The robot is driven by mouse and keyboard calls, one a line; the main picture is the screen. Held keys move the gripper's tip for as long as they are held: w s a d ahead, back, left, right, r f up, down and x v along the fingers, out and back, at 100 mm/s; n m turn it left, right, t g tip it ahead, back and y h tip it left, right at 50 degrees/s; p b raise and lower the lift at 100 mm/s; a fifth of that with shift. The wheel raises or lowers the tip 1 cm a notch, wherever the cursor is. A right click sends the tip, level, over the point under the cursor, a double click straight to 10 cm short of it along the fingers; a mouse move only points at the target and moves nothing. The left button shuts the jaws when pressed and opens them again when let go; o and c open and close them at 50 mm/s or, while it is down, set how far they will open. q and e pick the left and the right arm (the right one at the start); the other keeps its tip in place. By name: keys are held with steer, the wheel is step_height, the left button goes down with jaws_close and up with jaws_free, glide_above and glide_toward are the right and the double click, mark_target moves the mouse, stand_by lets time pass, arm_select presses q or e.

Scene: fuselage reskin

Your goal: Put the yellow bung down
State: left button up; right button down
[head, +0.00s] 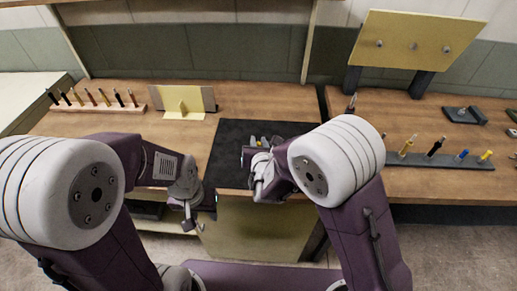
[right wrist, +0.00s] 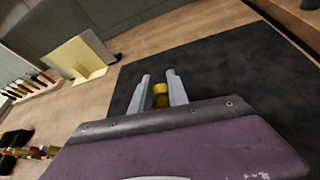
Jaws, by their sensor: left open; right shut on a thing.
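The yellow bung (right wrist: 161,96) is between the two grey fingers of my right gripper (right wrist: 160,82) in the right wrist view. The gripper is shut on it, over the black mat (right wrist: 225,70). I cannot tell whether the bung touches the mat. In the head view my right gripper (head: 262,143) is over the mat (head: 228,145), partly behind its own arm, and the bung cannot be made out clearly. My left gripper (head: 190,218) is open and empty, low in front of the bench's front edge, to the left of the mat.
A wooden rack (head: 93,106) with several upright tools stands at the left, beside a cream angled panel piece (head: 184,103). On the right bench, a dark rail (head: 455,162) holds several coloured pegs, below a pale yellow panel (head: 415,42) on dark supports. The mat's far part is clear.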

step_height(320, 180, down, 3)
steer(key=shift+s+d+f, duration=0.1)
steer(key=shift+s, duration=0.05)
steer(key=shift+f, duration=0.4)
steer(key=shift+f+b, duration=0.1)
steer(key=shift+b, duration=0.3)
steer(key=c, duration=1.3)
jaws_free()
